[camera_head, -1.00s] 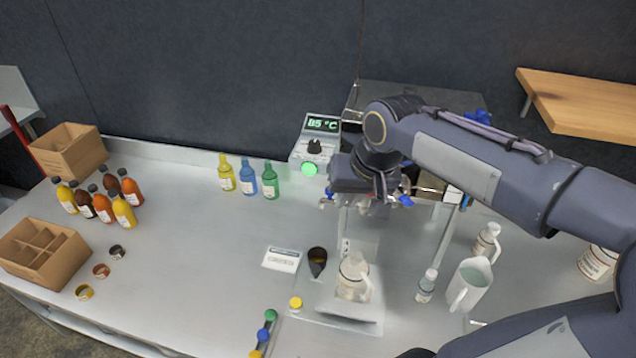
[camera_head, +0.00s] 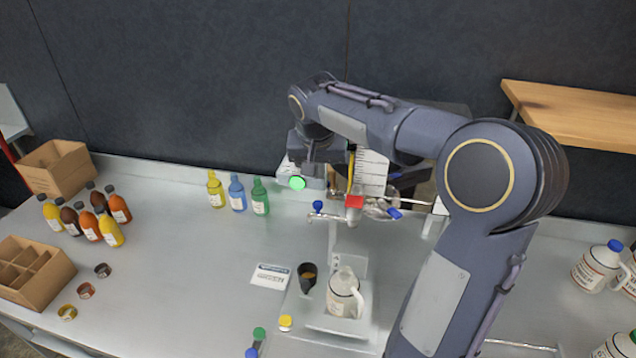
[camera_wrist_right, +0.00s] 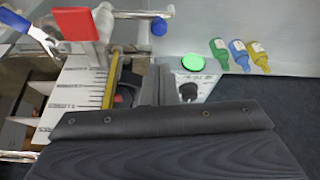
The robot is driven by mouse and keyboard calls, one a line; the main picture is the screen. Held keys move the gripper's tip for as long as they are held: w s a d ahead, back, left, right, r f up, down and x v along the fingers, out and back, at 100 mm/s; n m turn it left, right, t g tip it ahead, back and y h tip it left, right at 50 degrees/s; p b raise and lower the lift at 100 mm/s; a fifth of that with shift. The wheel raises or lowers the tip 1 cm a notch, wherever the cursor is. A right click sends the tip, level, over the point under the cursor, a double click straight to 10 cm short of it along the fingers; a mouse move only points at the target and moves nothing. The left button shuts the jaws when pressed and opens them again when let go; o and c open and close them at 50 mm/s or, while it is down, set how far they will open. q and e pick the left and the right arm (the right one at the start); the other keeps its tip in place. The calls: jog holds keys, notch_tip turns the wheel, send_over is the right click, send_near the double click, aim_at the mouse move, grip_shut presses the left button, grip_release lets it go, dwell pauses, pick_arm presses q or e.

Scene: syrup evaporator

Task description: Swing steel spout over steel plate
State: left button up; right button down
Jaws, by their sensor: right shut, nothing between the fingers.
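The steel spout (camera_head: 335,216) is a thin horizontal pipe with a blue knob (camera_head: 318,206) at its left end, above the back of the steel plate (camera_head: 327,321). The wrist view shows the blue knob (camera_wrist_right: 159,26) at the top. On the plate stands a clear jug (camera_head: 344,292). My right gripper (camera_head: 314,172) is shut and empty, behind and above the spout's left end and apart from it. Its fingertips are hard to make out. My left gripper is out of view.
A red block (camera_head: 354,202) and a marked white gauge (camera_head: 371,170) stand right of the gripper. Several bottles (camera_head: 238,193) stand to the left. A dark cup (camera_head: 307,277) stands beside the jug.

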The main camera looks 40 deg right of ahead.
send_over(332, 216)
jog(key=w, duration=0.4)
notch_tip(332, 216, down, 9)
jog(key=shift+w+a+r+p, duration=0.15)
jog(key=shift+a+p, duration=0.15)
jog(key=shift+p, duration=0.15)
jog(key=shift+a+n, duration=0.25)
jog(key=shift+n, duration=0.05)
